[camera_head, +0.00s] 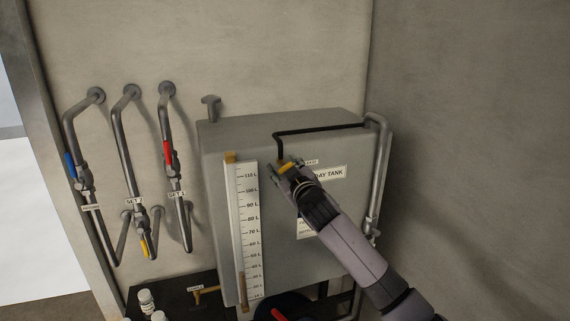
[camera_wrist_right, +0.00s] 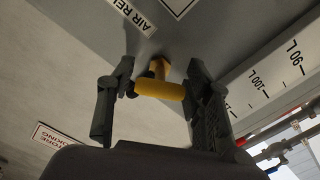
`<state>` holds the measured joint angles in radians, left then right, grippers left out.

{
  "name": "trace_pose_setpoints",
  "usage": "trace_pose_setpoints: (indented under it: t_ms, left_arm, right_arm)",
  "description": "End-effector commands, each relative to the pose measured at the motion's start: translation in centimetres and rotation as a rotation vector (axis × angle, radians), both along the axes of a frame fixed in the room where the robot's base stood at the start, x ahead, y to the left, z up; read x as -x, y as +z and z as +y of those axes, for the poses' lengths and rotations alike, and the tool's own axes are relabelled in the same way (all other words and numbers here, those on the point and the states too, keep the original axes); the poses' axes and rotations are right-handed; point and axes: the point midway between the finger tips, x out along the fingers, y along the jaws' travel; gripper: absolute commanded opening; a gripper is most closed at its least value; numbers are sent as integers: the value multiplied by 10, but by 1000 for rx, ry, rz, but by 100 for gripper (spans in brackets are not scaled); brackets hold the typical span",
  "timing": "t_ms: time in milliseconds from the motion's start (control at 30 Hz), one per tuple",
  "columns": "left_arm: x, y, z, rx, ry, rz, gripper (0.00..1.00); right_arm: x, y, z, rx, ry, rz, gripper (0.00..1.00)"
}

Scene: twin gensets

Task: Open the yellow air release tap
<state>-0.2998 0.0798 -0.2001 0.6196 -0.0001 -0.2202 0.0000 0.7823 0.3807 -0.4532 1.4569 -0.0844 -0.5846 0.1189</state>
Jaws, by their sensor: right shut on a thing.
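The yellow air release tap (camera_wrist_right: 160,88) is on the grey day tank (camera_head: 235,135), just below a label reading "AIR REL…" (camera_wrist_right: 138,14) in the right wrist view. Its yellow handle lies crosswise between the two fingers of my right gripper (camera_wrist_right: 158,92), which is shut on it. In the head view the right gripper (camera_head: 287,170) is at the tank's upper front, and a bit of the yellow handle (camera_head: 286,167) shows at its fingertips. My left gripper is not in view.
A white level gauge (camera_head: 247,215) runs down the tank left of my right gripper. A black pipe (camera_head: 320,128) bends above it. Pipes with a blue (camera_head: 70,165), a yellow (camera_head: 143,245) and a red (camera_head: 168,152) valve handle stand at the left. Small bottles (camera_head: 146,300) stand below.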

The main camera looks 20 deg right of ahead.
Motion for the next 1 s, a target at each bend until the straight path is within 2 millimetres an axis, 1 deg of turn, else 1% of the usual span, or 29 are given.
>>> trace_pose_setpoints:
  t_ms: [33, 600, 800, 1000]
  left_arm:
    - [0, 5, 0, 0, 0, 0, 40]
    - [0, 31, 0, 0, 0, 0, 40]
    - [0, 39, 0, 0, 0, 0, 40]
    - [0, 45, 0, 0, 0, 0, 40]
  right_arm:
    - [0, 2, 0, 48, 0, 0, 18]
    - [0, 2, 0, 588, 1, -17, 18]
    - [0, 1, 0, 753, 1, -23, 18]
    - [0, 1, 0, 878, 1, -28, 18]
